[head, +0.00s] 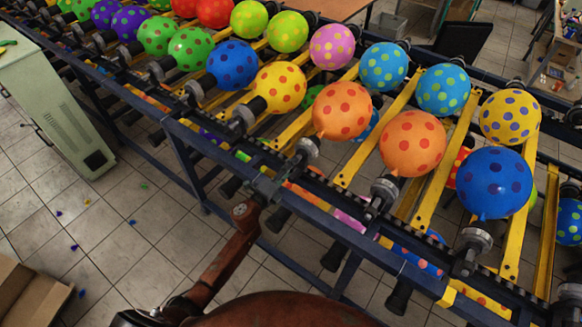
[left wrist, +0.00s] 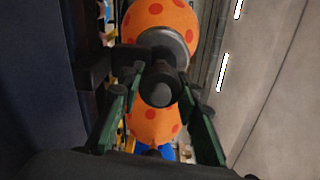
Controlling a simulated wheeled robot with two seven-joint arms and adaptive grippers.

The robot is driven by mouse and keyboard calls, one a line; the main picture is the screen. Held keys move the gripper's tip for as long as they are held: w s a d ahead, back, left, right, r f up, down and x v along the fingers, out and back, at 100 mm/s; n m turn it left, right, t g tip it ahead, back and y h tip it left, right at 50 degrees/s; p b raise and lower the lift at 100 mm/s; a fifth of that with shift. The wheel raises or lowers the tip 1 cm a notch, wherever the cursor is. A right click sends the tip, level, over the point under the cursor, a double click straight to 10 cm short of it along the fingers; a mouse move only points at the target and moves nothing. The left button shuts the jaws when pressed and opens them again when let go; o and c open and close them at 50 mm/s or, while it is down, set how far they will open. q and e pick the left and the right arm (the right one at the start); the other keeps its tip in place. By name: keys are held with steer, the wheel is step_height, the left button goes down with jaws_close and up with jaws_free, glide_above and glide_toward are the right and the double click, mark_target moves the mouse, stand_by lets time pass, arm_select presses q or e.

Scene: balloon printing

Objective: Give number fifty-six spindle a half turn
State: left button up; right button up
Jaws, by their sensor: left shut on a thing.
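A spindle (head: 308,148) on the conveyor's near edge carries an orange balloon with red dots (head: 342,110). My left gripper (head: 266,186) is at the outer end of this spindle, below the rail, with its arm reaching up from the bottom of the head view. In the left wrist view, its two green-sided fingers stand on either side of the dark round spindle end (left wrist: 160,88) and are shut on it. The orange balloon (left wrist: 165,22) shows behind. No spindle number is readable. My right gripper is not in view.
Other spindles with dotted balloons line the rack closely on both sides, including a second orange one (head: 412,143) and a blue one (head: 493,183). A pale green cabinet (head: 50,110) stands at the left. An open cardboard box (head: 30,293) lies on the tiled floor.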

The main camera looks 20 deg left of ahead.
arm_select(q)
steer(key=shift+f, duration=0.1)
steer(key=o, duration=1.2)
steer(key=v, duration=1.2)
